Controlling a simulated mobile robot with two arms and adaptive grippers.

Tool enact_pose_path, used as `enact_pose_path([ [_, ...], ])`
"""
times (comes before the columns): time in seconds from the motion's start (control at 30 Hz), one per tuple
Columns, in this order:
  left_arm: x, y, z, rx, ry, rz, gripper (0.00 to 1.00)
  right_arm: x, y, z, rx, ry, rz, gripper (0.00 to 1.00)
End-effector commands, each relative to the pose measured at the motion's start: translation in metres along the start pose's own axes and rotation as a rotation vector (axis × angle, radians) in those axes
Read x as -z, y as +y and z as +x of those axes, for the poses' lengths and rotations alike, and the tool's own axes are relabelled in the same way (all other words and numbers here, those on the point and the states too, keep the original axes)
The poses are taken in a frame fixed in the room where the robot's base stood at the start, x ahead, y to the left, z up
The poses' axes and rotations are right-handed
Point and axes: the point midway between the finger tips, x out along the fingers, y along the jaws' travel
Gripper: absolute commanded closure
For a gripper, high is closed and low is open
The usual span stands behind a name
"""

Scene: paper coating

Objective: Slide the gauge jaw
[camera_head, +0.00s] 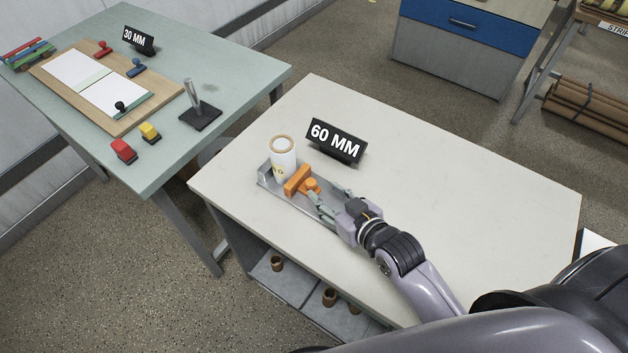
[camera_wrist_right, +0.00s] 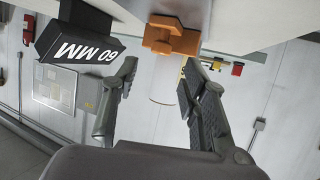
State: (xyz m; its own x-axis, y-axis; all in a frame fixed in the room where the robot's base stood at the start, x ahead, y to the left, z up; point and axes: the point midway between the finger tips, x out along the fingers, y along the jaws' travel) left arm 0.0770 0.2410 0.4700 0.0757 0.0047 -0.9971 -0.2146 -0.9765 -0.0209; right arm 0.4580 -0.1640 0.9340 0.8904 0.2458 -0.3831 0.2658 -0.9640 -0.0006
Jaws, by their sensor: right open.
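The gauge is a grey metal base (camera_head: 265,179) on the white table, with an orange sliding jaw (camera_head: 297,180) and an orange knob (camera_head: 312,184) on it. A white paper roll (camera_head: 283,158) with a brown rim stands upright at the base's far left end, beside the jaw. My right gripper (camera_head: 318,203) is open, low over the base just right of the knob. In the right wrist view the orange jaw (camera_wrist_right: 172,38) appears above and between the spread fingers (camera_wrist_right: 158,75); I cannot tell whether they touch it. My left gripper is not in view.
A black "60 MM" sign (camera_head: 336,140) stands behind the gauge. The white table (camera_head: 480,215) is clear to the right. A green table (camera_head: 235,85) at the left holds a board (camera_head: 165,92), stamps and a "30 MM" sign (camera_head: 138,40). Brown rolls lie on a shelf below.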

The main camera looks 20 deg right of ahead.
Motion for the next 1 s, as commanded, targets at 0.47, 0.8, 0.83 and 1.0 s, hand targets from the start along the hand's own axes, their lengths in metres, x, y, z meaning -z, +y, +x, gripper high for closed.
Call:
enact_pose_path([
  [0.47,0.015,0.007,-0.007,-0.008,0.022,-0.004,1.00,0.000,0.000,0.064,0.000,-0.001,0.000,0.59],
  [0.8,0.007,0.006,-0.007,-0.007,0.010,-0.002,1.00,0.000,-0.001,0.066,0.001,0.000,0.000,0.62],
  [0.83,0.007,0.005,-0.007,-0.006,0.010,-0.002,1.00,0.000,0.000,0.066,0.001,0.000,0.000,0.64],
  [1.0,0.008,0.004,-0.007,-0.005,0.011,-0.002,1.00,0.000,0.000,0.066,0.001,0.000,0.000,0.75],
])
